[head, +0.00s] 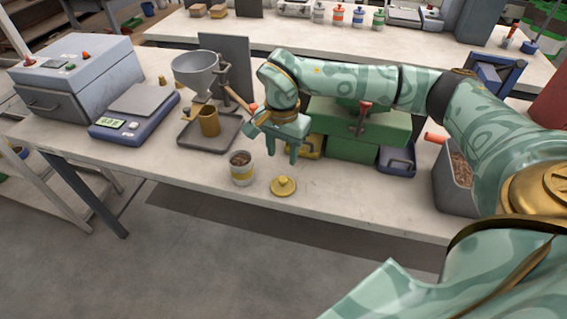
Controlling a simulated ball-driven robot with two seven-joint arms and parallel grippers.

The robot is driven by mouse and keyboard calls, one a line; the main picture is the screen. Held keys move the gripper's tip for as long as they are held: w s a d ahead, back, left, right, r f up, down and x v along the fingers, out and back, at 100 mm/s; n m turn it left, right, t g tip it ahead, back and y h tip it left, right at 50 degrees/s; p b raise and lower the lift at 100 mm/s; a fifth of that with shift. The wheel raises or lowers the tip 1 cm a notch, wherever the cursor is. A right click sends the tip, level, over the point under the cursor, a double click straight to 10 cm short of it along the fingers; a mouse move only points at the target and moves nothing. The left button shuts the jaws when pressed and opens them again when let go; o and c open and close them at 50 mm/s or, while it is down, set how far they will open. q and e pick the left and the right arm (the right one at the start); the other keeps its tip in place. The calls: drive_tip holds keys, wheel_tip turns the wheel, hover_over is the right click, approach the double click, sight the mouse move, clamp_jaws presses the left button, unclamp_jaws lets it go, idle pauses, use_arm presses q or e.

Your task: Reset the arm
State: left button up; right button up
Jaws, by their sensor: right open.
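My right gripper (274,143) is open and empty. It hangs over the middle of the table (330,190), its arm reaching in from the right. Below it near the table's front edge stand a can (241,169) filled with brown pellets and a round brass lid (283,186) with a knob, lying apart from the can. The gripper touches neither of them. A grey funnel (196,70) on a stand sits to the left of the gripper, with a brass cup (209,122) under it on a dark tray (188,141). My left gripper is not in view.
A blue scale (134,120) and a grey box machine (75,75) stand at the left. A green machine (352,146) with a red-tipped lever is behind my right arm. A grey bin (453,190) of pellets is at the right. The front edge right of the lid is clear.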

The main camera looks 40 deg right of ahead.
wheel_tip(320, 180, up, 2)
drive_tip(key=shift+r, duration=0.25)
idle(0.4)
